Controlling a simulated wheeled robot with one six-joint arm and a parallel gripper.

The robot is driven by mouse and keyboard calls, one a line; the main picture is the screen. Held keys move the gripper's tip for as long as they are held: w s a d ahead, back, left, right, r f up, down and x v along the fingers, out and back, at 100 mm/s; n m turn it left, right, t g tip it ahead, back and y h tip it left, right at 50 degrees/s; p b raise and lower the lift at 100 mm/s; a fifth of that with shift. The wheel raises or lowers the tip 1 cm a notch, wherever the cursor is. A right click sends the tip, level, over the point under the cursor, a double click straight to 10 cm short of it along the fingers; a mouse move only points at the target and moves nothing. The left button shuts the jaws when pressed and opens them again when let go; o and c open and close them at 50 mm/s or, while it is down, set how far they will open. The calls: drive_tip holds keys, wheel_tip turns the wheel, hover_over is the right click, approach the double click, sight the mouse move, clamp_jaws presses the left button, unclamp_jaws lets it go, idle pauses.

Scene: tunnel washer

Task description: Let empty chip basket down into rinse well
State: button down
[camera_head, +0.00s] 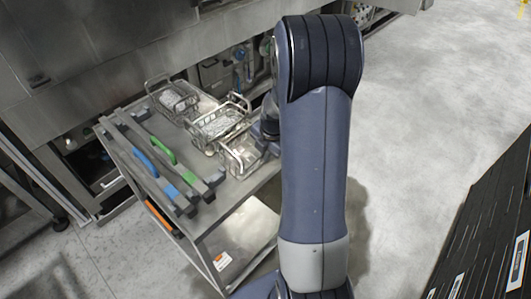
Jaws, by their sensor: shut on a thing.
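A small empty-looking wire basket (240,157) is at the right edge of the cart top, beside my gripper (264,146). My gripper is mostly hidden behind my own arm; only a dark part of it shows, closed at the basket's right side. I cannot tell whether this basket touches the cart. A larger wire basket (218,123) with pale contents stands just behind it, and another wire basket (172,98) stands further back left. I cannot make out a rinse well for certain; the area behind my arm is hidden.
The metal cart (232,190) carries long grey bars with a blue handle (145,162) and a green handle (162,149) at its left. Large steel machine panels (90,50) stand behind. Grey floor (420,90) is open at right, beside a dark slatted surface (490,225).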

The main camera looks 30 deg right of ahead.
drive_tip(key=shift+r, duration=0.1)
drive_tip(key=shift+r+p, duration=1.65)
drive_tip(key=shift+r, duration=1.3)
